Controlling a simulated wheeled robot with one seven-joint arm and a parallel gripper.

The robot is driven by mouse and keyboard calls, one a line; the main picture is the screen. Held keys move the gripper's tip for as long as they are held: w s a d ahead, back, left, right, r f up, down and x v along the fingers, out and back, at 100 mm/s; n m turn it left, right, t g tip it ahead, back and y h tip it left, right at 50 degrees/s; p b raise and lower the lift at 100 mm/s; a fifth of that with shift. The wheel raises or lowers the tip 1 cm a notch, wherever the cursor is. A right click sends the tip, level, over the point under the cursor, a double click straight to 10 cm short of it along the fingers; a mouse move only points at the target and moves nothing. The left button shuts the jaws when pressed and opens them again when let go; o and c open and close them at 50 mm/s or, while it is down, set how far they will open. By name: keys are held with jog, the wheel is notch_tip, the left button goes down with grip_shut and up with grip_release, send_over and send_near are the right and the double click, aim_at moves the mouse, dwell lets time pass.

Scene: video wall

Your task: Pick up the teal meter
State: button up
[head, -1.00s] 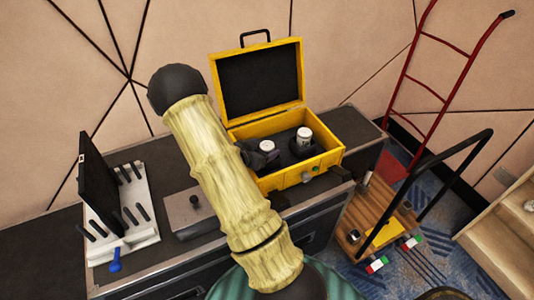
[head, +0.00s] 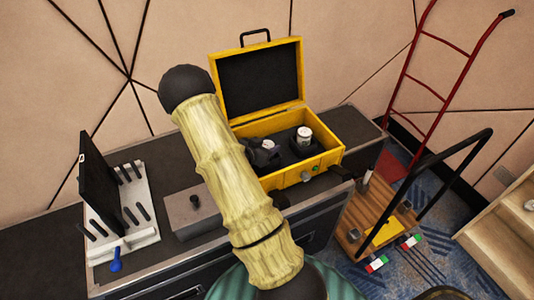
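I cannot make out a teal meter in the head view. An open yellow case (head: 328,159) stands on the dark cabinet top, with its lid up against the wall. Its black foam insert holds a white-topped cylinder (head: 304,135) on the right. A second white-topped item (head: 268,144) is at the left, partly covered. My pale, ridged arm crosses the middle of the view and hides the case's left end. A dark shape that looks like my gripper (head: 262,156) shows just right of the arm, over the case's left part. Its fingers are too small and hidden to read.
A white rack (head: 140,222) with black pegs and an upright black panel stands at the left, with a blue-handled item (head: 115,262). A grey box (head: 190,215) with a knob sits beside my arm. A wooden cart (head: 352,215) and red hand truck (head: 425,130) stand right.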

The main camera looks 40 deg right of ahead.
jog(key=shift+r, duration=0.1)
notch_tip(320, 180, up, 10)
jog(key=shift+f+p, duration=0.1)
jog(key=shift+p, duration=0.2)
dwell(0.3)
jog(key=shift+w, duration=0.15)
dwell(0.4)
